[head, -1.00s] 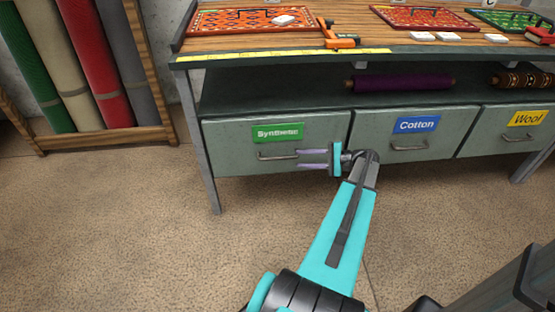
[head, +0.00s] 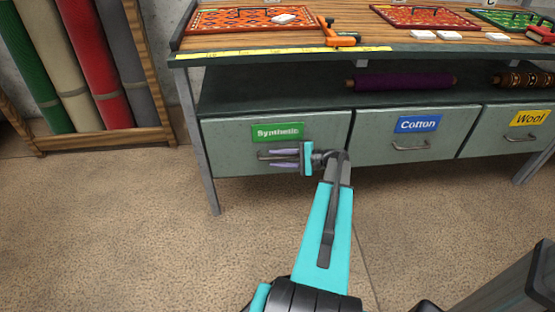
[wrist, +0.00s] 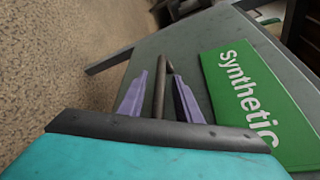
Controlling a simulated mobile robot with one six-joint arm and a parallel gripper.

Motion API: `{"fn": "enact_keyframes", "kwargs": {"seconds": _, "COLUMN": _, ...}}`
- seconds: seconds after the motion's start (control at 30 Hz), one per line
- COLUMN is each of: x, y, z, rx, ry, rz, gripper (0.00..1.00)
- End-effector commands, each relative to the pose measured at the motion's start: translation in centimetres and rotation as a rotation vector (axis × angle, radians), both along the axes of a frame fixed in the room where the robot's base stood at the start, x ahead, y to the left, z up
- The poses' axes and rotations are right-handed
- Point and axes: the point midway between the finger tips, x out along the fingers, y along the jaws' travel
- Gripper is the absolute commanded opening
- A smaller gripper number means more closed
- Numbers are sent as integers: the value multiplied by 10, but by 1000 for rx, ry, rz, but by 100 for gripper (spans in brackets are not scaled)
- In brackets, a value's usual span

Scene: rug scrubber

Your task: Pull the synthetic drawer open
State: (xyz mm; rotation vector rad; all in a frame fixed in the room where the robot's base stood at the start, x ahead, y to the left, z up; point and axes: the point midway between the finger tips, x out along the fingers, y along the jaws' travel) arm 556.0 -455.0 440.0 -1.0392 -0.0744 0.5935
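The synthetic drawer (head: 230,135) is the left one of the row under the table, with a green "Synthetic" label (head: 278,132) and a bar handle (head: 263,157). Its front is flush with the other drawers, so it is closed. My gripper (head: 275,158) is at the handle, coming from the right. In the wrist view the handle bar (wrist: 160,88) lies between the two purple fingers of my gripper (wrist: 167,72), with gaps beside it. The fingers are open around the handle. Part of the handle is hidden by my gripper in the head view.
The Cotton drawer (head: 380,152) and the Wool drawer (head: 490,138) are closed to the right. A purple roll (head: 400,81) lies on the shelf above. A rack of rolled rugs (head: 90,142) stands at left. The floor (head: 130,230) before the drawers is clear.

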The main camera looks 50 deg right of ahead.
Motion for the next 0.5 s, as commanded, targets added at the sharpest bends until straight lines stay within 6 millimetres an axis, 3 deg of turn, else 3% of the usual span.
{"fn": "enact_keyframes", "kwargs": {"seconds": 0.23, "x": 0, "y": 0, "z": 0, "rx": 0, "ry": 0, "rz": 0, "gripper": 31}}
{"fn": "enact_keyframes", "kwargs": {"seconds": 0.4, "x": 0, "y": 0, "z": 0, "rx": 0, "ry": 0, "rz": 0, "gripper": 2}}
{"fn": "enact_keyframes", "kwargs": {"seconds": 0.5, "x": 0, "y": 0, "z": 0, "rx": 0, "ry": 0, "rz": 0, "gripper": 0}}
